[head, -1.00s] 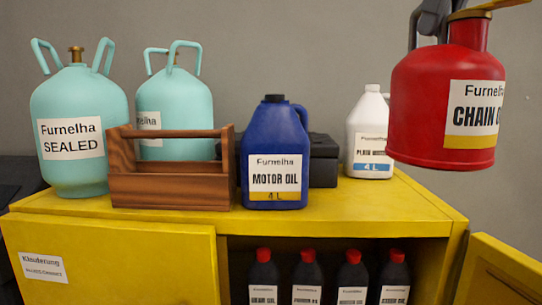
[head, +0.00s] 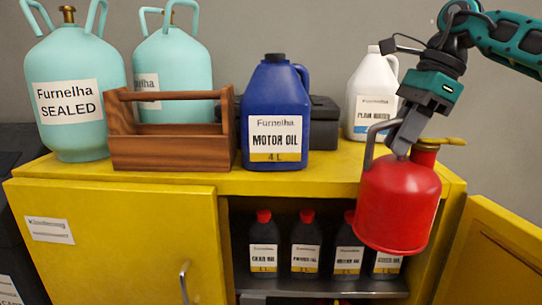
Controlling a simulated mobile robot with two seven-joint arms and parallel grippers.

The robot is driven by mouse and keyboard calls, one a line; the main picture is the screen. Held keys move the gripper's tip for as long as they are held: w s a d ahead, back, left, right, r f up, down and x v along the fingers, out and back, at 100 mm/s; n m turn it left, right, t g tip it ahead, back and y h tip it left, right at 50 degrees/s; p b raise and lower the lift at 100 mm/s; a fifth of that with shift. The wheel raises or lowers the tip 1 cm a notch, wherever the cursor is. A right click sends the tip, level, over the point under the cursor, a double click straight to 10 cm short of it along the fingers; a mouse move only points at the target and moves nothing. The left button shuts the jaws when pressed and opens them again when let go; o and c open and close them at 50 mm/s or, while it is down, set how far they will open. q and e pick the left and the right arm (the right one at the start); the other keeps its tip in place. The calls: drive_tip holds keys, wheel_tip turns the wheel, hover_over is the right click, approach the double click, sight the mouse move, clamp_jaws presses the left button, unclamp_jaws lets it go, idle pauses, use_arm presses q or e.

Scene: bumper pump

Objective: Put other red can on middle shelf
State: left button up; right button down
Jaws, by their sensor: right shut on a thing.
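The red can (head: 398,205) has a yellow spout and a grey handle. My right gripper (head: 402,140) is shut on its handle and holds it in the air, in front of the right end of the yellow cabinet (head: 340,183). The can hangs roughly upright and hides part of the rightmost bottle. Inside the open right half of the cabinet, a shelf (head: 325,286) carries a row of dark bottles with red caps. What lies below this shelf is mostly cut off by the picture edge. My left gripper does not show.
The left cabinet door (head: 120,250) is shut; the right door (head: 500,255) stands open. On top are two teal tanks (head: 70,90), a wooden carrier (head: 170,150), a blue motor oil jug (head: 275,110), a black case (head: 323,125) and a white jug (head: 370,95).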

sight(383, 252)
drive_tip(key=s+f+n+g, duration=0.1)
drive_tip(key=f+n, duration=0.2)
drive_tip(key=f, duration=0.2)
drive_tip(key=s+f+n+g+h, duration=0.1)
drive_tip(key=f+n, duration=0.2)
drive_tip(key=f, duration=0.2)
drive_tip(key=s+a+f+n+g, duration=0.1)
drive_tip(key=s+f+n, duration=0.1)
drive_tip(key=f+n, duration=0.2)
drive_tip(key=shift+f+g+h, duration=0.3)
drive_tip(key=shift+f, duration=0.3)
drive_tip(key=s+a+f+n+g+h, duration=0.1)
drive_tip(key=s+f+n+h, duration=0.2)
drive_tip(key=s+f+n, duration=0.5)
wheel_tip(383, 252, down, 3)
drive_tip(key=shift+a+r, duration=0.1)
drive_tip(key=shift+a, duration=0.1)
drive_tip(key=shift+d, duration=0.1)
drive_tip(key=shift+w, duration=0.1)
